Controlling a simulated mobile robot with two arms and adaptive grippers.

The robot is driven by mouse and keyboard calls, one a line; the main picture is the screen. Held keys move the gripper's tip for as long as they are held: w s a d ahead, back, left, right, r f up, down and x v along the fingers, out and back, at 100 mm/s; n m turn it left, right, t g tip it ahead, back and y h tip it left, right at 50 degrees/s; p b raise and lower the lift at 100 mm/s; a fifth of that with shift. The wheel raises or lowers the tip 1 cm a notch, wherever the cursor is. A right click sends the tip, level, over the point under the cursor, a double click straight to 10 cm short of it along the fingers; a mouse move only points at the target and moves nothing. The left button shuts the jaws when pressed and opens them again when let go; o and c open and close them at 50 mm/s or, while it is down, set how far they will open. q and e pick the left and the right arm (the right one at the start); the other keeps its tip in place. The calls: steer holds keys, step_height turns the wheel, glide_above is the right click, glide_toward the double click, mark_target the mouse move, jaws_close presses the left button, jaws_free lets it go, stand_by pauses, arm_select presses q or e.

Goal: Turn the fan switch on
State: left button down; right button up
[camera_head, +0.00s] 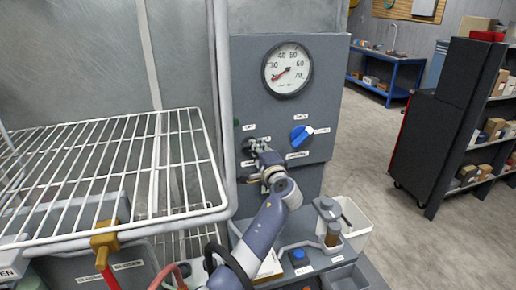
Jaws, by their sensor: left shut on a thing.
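A grey control panel (318,100) stands in the middle of the camera_head view. It carries a blue rotary switch (300,135) with a white pointer turned to the right. To its left, my left gripper (254,147) reaches up to the panel from below and is shut on a dark knob, which its fingers mostly hide. The labels around both controls are too small to read, so I cannot tell by name which is the fan switch. My right gripper is out of view.
A round gauge (287,70) sits above the controls. A white wire rack (110,170) fills the left side. Below the panel are a blue button (298,257), a powder cup (329,222) and a white bin (350,225). Open floor lies right, before a dark shelf unit (445,120).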

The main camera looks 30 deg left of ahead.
arm_select(q)
steer(key=c, duration=1.7)
jaws_free()
steer(key=shift+a+r, duration=0.15)
steer(key=shift+o, duration=0.2)
steer(key=v, duration=1.2)
